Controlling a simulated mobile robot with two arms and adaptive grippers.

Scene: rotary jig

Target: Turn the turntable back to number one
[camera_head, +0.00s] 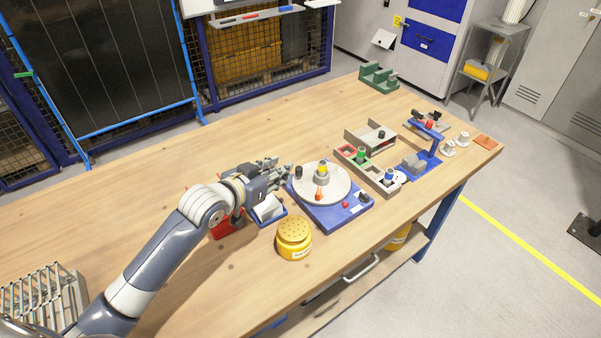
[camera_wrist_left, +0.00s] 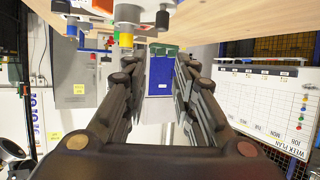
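The turntable (camera_head: 335,189) is a pale disc with markings on a blue base (camera_head: 335,216). A black knob (camera_head: 298,172) stands at the disc's left edge. My left gripper (camera_head: 284,170) is just left of the disc, close to the black knob; the head view does not settle contact. In the left wrist view its fingers (camera_wrist_left: 160,75) are spread with nothing between them. The black knob (camera_wrist_left: 162,19) and yellow peg (camera_wrist_left: 126,40) show above them, upside down. I cannot read the disc's numbers. My right gripper is not in view.
A yellow round container (camera_head: 294,239) stands in front of the turntable. A blue tray with a white piece (camera_head: 268,208) and a red holder (camera_head: 227,226) lie under my left wrist. Trays with coloured pieces (camera_head: 368,165) and a blue stand (camera_head: 428,150) are at right.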

